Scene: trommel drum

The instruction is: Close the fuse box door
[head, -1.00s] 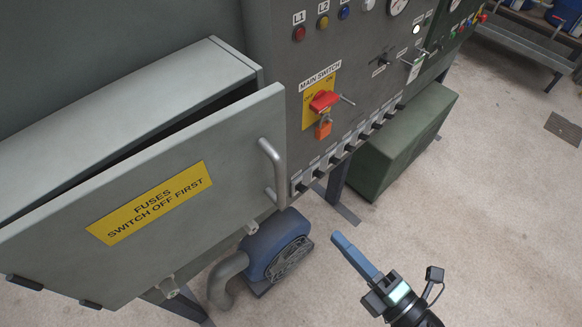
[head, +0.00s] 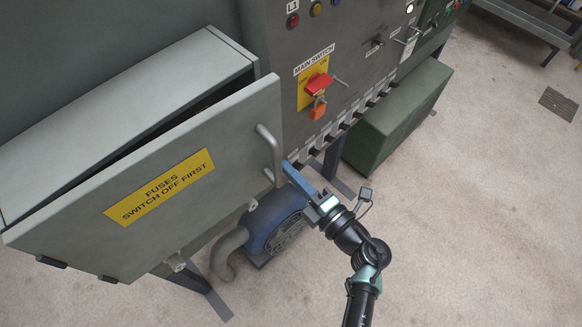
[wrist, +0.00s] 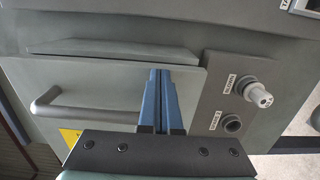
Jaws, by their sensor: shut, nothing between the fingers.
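The fuse box door (head: 215,150) is a grey panel with a yellow label reading "FUSES SWITCH OFF FIRST" (head: 160,188). It stands partly open, with a dark gap between it and the fuse box (head: 120,100). A bar handle (head: 270,152) is on its right side. My gripper (head: 287,167) is shut and empty, its blue fingers just right of the handle in the head view. Whether it touches the door cannot be told. The wrist view shows the shut fingers (wrist: 162,85) in front of a grey panel, with the handle (wrist: 60,105) to their left.
A control panel with a red main switch (head: 319,85) and an orange padlock (head: 318,110) is right of the door. A blue motor (head: 272,225) sits below. A green box (head: 395,120) stands behind.

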